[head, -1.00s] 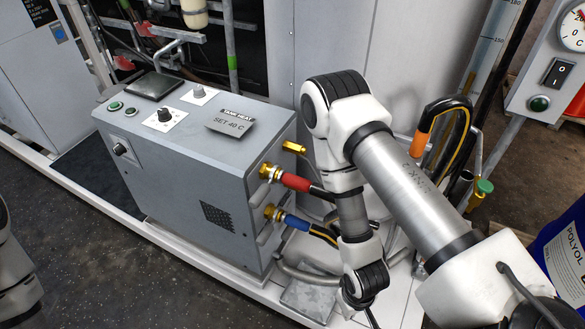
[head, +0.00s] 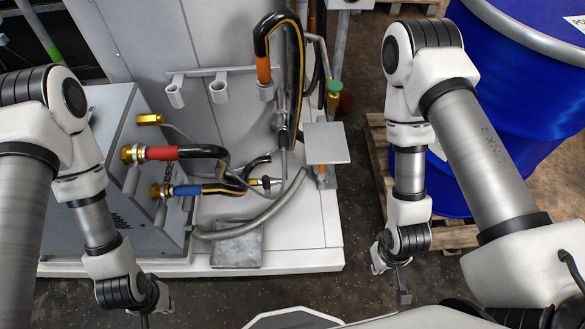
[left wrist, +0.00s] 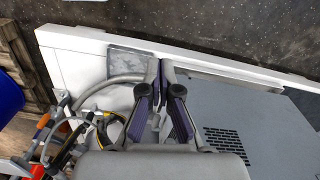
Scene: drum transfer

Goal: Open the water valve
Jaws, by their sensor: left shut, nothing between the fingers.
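The grey heater box (head: 105,140) stands at the left, partly hidden by my left arm. A red-collared hose (head: 162,153) and a blue-collared hose (head: 187,190) join its brass fittings. A small brass piece (head: 150,119) sticks out above them. A dark cross-shaped part (head: 266,182) shows near the hoses; I cannot tell which part is the water valve. My left gripper (head: 155,300) is low in front of the box, its fingers mostly hidden; the left wrist view shows the fingers (left wrist: 161,68) shut and empty. My right gripper (head: 403,290) hangs near the pallet, seen edge-on.
A blue drum (head: 490,130) stands on a wooden pallet (head: 380,165) at the right. A black and orange hose (head: 262,45) hangs over a holder. A green-topped brass fitting (head: 334,92) and a grey plate (head: 326,143) stand beside it. Dark floor (head: 300,290) in front is clear.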

